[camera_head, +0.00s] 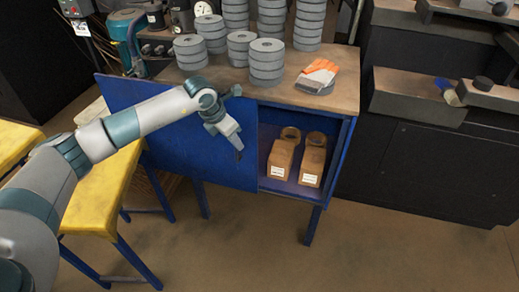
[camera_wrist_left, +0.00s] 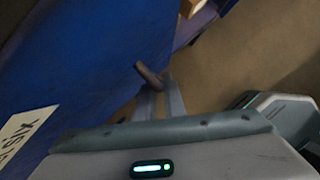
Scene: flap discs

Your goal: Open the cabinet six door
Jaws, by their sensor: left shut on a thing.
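The blue cabinet (camera_head: 345,135) stands under a brown worktop. Its blue door (camera_head: 190,150) is on the left side, and the right part of the interior is exposed. A white label (camera_wrist_left: 22,135) with large letters, seen turned, is on the door in the left wrist view. My left gripper (camera_head: 238,153) is at the right part of the door, shut on its dark handle (camera_wrist_left: 148,74). The handle lies at the fingertips in the left wrist view. My right gripper is not in view.
Two brown boxes (camera_head: 281,159) (camera_head: 311,166) with round brown rings behind them sit inside the cabinet. Yellow-topped stands (camera_head: 105,195) are at left. Floor in front is clear.

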